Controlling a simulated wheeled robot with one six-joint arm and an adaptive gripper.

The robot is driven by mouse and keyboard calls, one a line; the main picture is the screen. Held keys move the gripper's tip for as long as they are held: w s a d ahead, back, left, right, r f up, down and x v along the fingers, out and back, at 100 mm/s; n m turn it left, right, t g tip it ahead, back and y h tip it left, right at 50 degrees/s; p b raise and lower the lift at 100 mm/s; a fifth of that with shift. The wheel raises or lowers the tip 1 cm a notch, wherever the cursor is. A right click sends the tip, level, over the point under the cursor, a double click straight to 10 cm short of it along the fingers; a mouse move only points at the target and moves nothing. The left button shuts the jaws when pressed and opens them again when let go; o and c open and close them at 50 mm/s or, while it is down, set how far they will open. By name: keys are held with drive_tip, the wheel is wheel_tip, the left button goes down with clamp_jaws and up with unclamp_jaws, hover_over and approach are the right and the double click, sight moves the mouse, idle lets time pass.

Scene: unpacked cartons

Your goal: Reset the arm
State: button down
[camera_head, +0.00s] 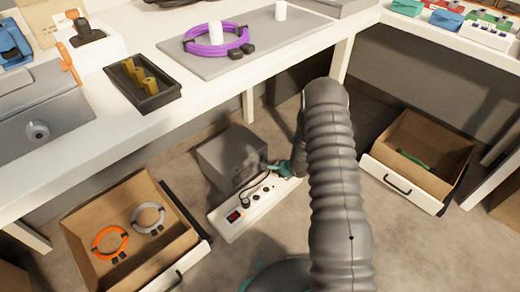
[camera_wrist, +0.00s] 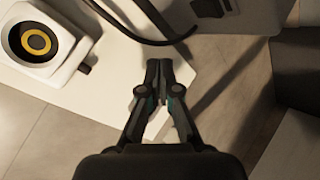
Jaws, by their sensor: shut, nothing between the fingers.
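My gripper (camera_wrist: 158,68) shows in the wrist view with its two fingers together, shut and empty. It is over the corner of a white panel, near a dark cable. In the head view my grey ribbed arm rises through the middle, and my gripper (camera_head: 284,168) shows low beside it, next to a white power strip on the floor. Part of the gripper is hidden behind the arm.
The white power strip (camera_head: 232,222) lies before a grey box (camera_head: 222,152). Open drawers stand left (camera_head: 160,262) and right (camera_head: 380,178). The white table (camera_head: 110,130) above carries a purple cable coil (camera_head: 205,50) and a black tray (camera_head: 120,95).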

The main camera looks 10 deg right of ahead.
drive_tip(key=s+d+r+n+h, duration=0.2)
drive_tip(key=r+n, duration=0.2)
drive_tip(key=r, duration=1.3)
drive_tip(key=s+d+r+n+h, duration=0.2)
drive_tip(key=s+r+n, duration=0.15)
drive_tip(key=r, duration=1.35)
drive_tip(key=s+a+r+n, duration=0.2)
drive_tip(key=s+r+n, duration=0.3)
drive_tip(key=s+r, duration=0.8)
drive_tip(key=s+a+r+n+g+y, duration=0.1)
drive_tip(key=s+a+r+n, duration=0.15)
drive_tip(key=s, duration=0.75)
drive_tip(key=s+a+r+n, duration=0.15)
drive_tip(key=s+n, duration=0.25)
drive_tip(key=s, duration=0.7)
wheel_tip(320, 180, up, 6)
drive_tip(key=p, duration=0.6)
drive_tip(key=shift+w+d+r, duration=0.2)
drive_tip(key=shift+w+d, duration=0.15)
